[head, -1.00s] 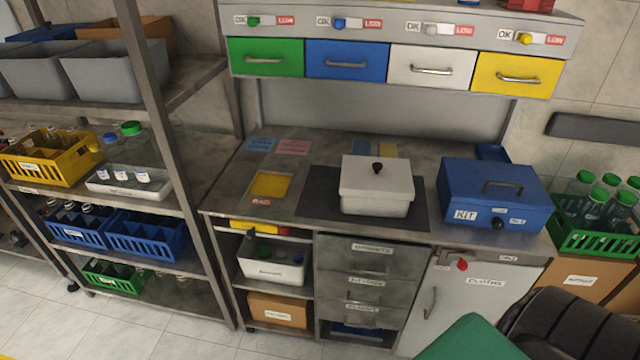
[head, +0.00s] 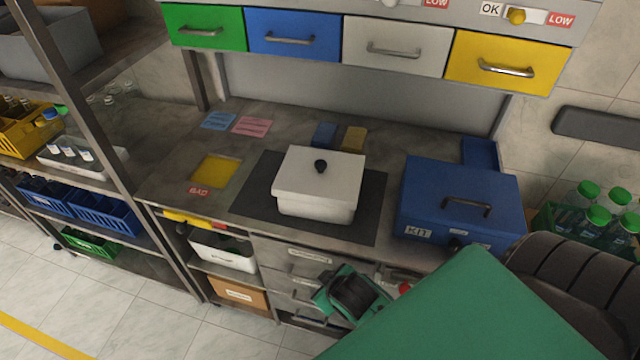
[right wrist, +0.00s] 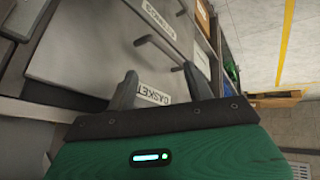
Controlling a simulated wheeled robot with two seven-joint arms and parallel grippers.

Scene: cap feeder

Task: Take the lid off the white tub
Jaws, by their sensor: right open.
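The white tub (head: 315,207) stands on a dark mat (head: 258,198) on the grey bench. Its white lid (head: 335,180) sits on top, with a black knob (head: 320,166) in the middle. My right gripper (right wrist: 160,80) is open with nothing between its fingers. It is in front of the drawers below the bench top, well short of the tub. In the head view my green right arm crosses the lower right and its fingertips cannot be made out. My left gripper is not in view.
A blue kit box (head: 415,205) stands right of the mat. A yellow square (head: 214,171) is on the bench to the left. Labelled grey drawers (right wrist: 90,55) with handles are close to my right gripper. Coloured drawers (head: 390,50) hang above the bench.

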